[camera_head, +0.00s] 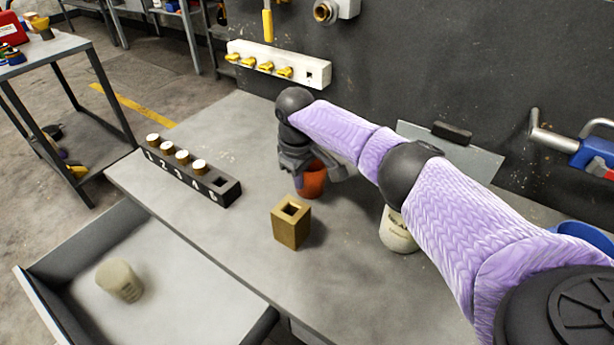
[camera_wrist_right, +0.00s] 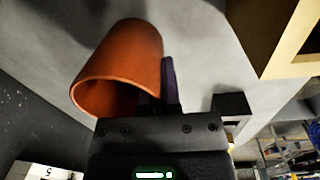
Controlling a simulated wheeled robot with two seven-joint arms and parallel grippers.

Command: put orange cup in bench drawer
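The orange cup (camera_head: 312,182) is at the middle of the grey bench, partly hidden by my right gripper (camera_head: 302,158). In the right wrist view the orange cup (camera_wrist_right: 120,65) shows with its mouth toward the camera. The right gripper's two dark fingers (camera_wrist_right: 158,92) are close together at the cup's wall, seemingly pinching it. I cannot tell whether the cup touches the bench. The bench drawer (camera_head: 190,282) is pulled open at the lower left, with a beige cylindrical object (camera_head: 119,281) inside. My left gripper is not in view.
A brass-coloured block with a square hole (camera_head: 291,223) stands just in front of the cup. A black numbered rack (camera_head: 217,187) with white-topped pegs is to the left. A pale container (camera_head: 396,232) stands under my right arm. Bench between rack and block is clear.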

